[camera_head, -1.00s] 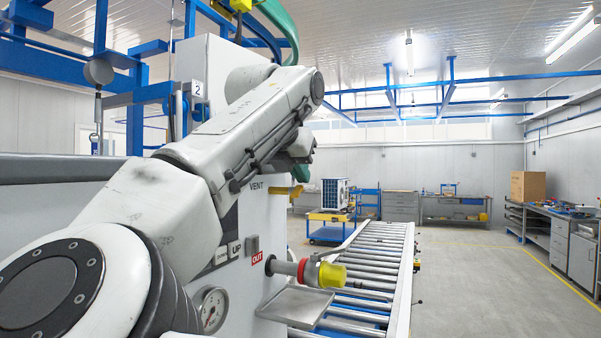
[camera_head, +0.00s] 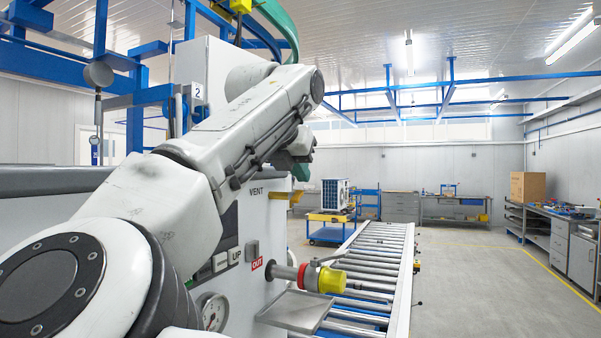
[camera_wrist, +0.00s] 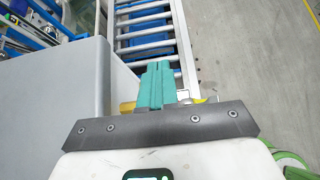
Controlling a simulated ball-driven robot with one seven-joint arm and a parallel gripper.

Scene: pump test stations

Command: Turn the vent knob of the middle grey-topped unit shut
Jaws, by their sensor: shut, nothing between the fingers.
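The white unit with the VENT label (camera_head: 256,191) stands at the left, partly hidden behind my arm. A yellow vent knob (camera_head: 296,197) shows in part beside that label, below my gripper. In the wrist view a yellow piece of it (camera_wrist: 127,107) sticks out left of my gripper's teal fingers (camera_wrist: 155,83), with some yellow also at their right. My gripper, its green part seen end-on in the head view (camera_head: 302,168), has its fingers shut together with nothing between them. Whether they touch the knob is hidden. The unit's grey top (camera_wrist: 60,85) fills the wrist view's left side.
A pipe outlet with a red ring and yellow cap (camera_head: 330,280) juts from the unit above a small metal tray (camera_head: 293,311). A gauge (camera_head: 211,312) sits lower left. A roller conveyor (camera_head: 372,262) runs alongside. The floor (camera_head: 470,290) at the right is clear.

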